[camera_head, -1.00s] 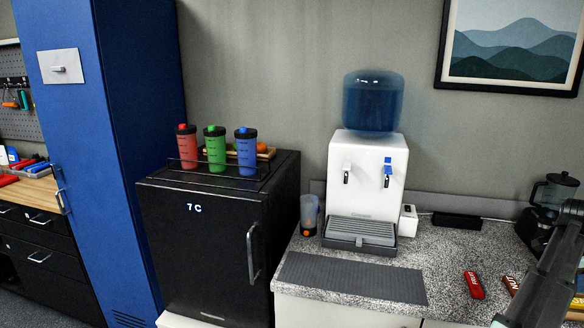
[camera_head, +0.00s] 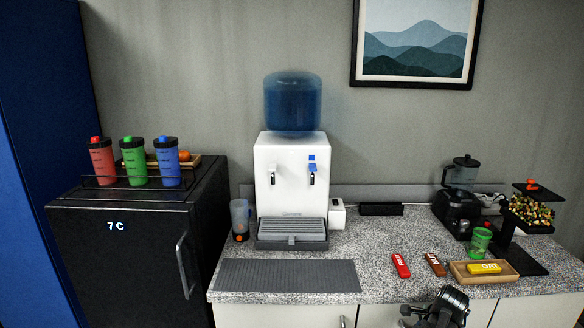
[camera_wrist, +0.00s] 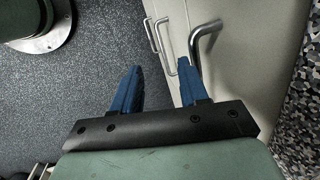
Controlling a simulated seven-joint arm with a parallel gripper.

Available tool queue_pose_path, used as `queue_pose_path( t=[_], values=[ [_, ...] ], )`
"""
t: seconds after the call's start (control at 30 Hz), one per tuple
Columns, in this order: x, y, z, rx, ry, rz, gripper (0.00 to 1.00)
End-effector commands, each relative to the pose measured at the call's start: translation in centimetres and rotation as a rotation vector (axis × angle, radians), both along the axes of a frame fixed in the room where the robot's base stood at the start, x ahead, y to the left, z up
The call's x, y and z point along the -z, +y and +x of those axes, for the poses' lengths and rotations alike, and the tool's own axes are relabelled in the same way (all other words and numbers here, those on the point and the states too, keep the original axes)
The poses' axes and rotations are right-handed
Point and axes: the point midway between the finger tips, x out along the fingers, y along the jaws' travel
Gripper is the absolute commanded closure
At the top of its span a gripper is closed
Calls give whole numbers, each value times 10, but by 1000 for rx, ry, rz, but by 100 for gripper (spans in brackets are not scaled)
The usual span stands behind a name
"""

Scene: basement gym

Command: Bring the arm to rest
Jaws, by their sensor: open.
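My gripper shows in the wrist view (camera_wrist: 157,82) with its two blue fingers apart and nothing between them. It points down beside the pale cabinet front (camera_wrist: 255,60), over the dark speckled floor (camera_wrist: 100,75). Metal bar handles on the cabinet show close to the right finger; I cannot tell whether they touch. In the head view, a dark part of my arm shows at the bottom edge, in front of the counter, and the fingers are not clearly seen there.
The speckled counter (camera_head: 395,240) holds a water dispenser (camera_head: 290,185), a grey mat (camera_head: 288,275), a red bar (camera_head: 400,265), a brown bar (camera_head: 436,264), a wooden tray (camera_head: 458,274) with a yellow bar, a green cup (camera_head: 480,242) and a blender (camera_head: 458,200). A black fridge (camera_head: 125,255) stands left.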

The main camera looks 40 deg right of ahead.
Motion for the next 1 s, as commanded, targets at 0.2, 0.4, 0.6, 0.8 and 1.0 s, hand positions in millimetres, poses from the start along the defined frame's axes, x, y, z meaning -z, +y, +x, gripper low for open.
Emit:
queue_pose_path(
  t=[0.2,0.4,0.6,0.8,1.0],
  values=[
    [47,74,48,-145,79,233,56],
    [81,141,82,-300,168,404,56],
    [112,193,112,-482,235,478,56],
    [140,232,138,-674,272,485,56],
    [169,272,159,-869,299,478,56]
  ],
)
